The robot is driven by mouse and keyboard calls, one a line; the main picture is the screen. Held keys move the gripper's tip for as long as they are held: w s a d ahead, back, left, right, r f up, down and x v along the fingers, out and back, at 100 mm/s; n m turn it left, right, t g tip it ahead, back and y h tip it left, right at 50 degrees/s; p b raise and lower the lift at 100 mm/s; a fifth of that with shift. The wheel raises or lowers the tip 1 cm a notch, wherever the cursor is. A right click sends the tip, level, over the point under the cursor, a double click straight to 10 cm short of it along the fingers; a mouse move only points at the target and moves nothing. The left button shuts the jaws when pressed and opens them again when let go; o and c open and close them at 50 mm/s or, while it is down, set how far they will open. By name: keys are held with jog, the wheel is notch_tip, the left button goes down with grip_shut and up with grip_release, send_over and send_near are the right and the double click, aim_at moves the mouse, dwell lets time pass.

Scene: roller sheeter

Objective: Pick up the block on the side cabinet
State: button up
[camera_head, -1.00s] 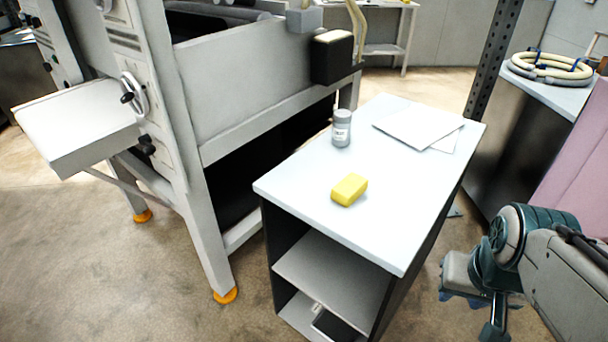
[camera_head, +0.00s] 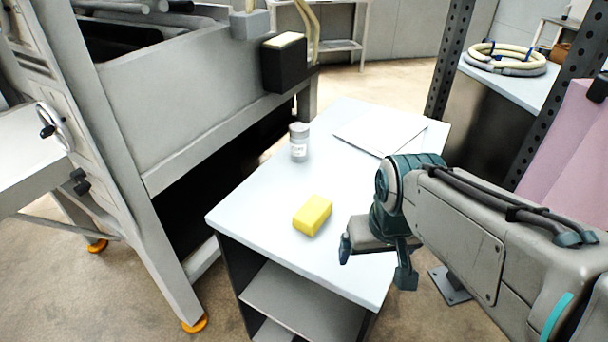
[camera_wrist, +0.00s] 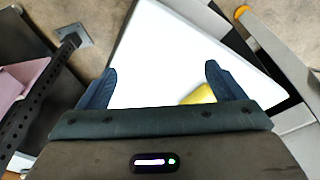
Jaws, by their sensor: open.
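The yellow block (camera_head: 312,215) lies on the white top of the side cabinet (camera_head: 262,205), near its front. My gripper (camera_head: 376,262) is to the right of the block, over the cabinet's right front edge, apart from the block. It is open and empty. In the wrist view, the fingers of my gripper (camera_wrist: 158,84) are spread wide over the white cabinet top (camera_wrist: 165,50). The block (camera_wrist: 200,95) shows there beside the right finger, partly hidden by that finger and the gripper body.
The large machine (camera_head: 200,90) stands close on the left. A perforated post (camera_head: 447,60) and a bench with coiled hose (camera_head: 505,57) are at the right.

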jog(key=shift+o, duration=0.6)
jog(key=w+a+r+n+g+p, duration=0.1)
jog(key=w+r+n, duration=0.2)
jog(key=w, duration=0.5)
jog(key=shift+w+a+r+n+p, duration=0.2)
jog(key=shift+a+r+n+p, duration=0.1)
jog(key=shift+a+r+p, duration=0.1)
jog(key=n+g+p, duration=0.2)
jog(key=n, duration=0.5)
send_over(313, 219)
notch_tip(313, 219, down, 8)
jog(key=shift+r, duration=0.15)
jog(key=shift+f+p, duration=0.55)
jog(key=shift+f, duration=2.15)
jog(key=c, duration=0.9)
